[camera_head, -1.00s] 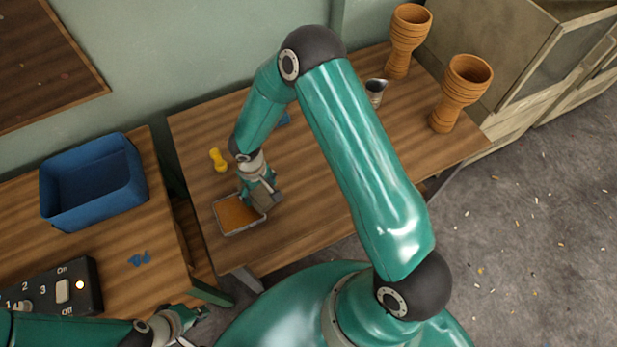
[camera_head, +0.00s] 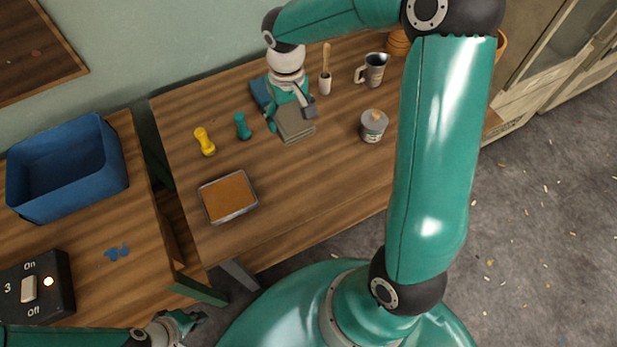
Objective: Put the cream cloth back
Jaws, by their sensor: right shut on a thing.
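The cream cloth (camera_head: 296,128) is a folded, greyish-beige pad at the back of the middle table. My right gripper (camera_head: 291,112) comes down from above and is shut on it, with fingers at its left and right. I cannot tell whether the cloth touches the table. A blue folded cloth (camera_head: 261,92) lies just behind and left of it, partly hidden by the gripper. My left gripper (camera_head: 190,325) is low in the picture, away from the tables, open and empty.
A tray with an orange-brown filling (camera_head: 228,196), a yellow peg (camera_head: 204,142) and a teal peg (camera_head: 242,126) stand left. A brush holder (camera_head: 325,84), metal jug (camera_head: 372,70) and lidded tin (camera_head: 373,126) stand right. A blue bin (camera_head: 66,170) is on the left table. The table's front middle is clear.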

